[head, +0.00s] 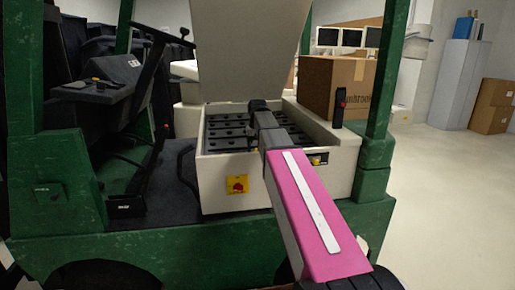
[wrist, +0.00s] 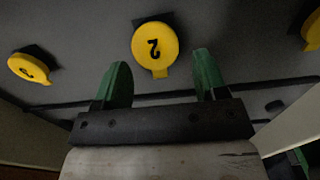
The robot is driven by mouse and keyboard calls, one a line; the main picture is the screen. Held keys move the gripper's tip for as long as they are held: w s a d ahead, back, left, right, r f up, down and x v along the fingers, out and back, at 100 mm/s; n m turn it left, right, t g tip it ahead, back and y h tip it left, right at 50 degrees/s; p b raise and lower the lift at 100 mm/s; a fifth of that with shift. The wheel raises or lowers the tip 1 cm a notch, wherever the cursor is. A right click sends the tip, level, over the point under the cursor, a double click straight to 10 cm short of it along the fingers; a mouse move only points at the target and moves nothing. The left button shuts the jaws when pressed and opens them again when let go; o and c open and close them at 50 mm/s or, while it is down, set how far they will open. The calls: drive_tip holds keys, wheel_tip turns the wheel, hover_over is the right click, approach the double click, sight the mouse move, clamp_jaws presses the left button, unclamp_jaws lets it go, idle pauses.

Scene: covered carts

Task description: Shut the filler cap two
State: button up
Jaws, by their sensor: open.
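In the wrist view a round yellow cap marked 2 (wrist: 154,45), its numeral upside down, is at the top middle. It has a small tab at its lower edge and a black square part behind it. My gripper (wrist: 161,60) is open and empty, its two green fingers on either side below the cap. I cannot tell how far the cap is from the fingers, or whether it stands raised or lies flat. In the head view my arm reaches into the open battery compartment (head: 228,141); the caps cannot be made out there.
Another yellow cap (wrist: 29,68) is at the left in the wrist view, and part of a third (wrist: 313,32) is at the right edge. The compartment's raised lid (head: 247,50) stands above. A cardboard box (head: 340,85) and a green post (head: 388,75) are to the right.

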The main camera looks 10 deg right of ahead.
drive_tip(key=c, duration=0.9)
drive_tip(key=shift+w+f+g, duration=0.15)
drive_tip(key=shift+w+g, duration=0.1)
drive_tip(key=shift+g, duration=0.05)
drive_tip(key=shift+f+g, duration=0.15)
drive_tip(key=shift+g, duration=0.25)
drive_tip(key=shift+s, duration=0.1)
drive_tip(key=o, duration=0.9)
drive_tip(key=shift+s, duration=0.1)
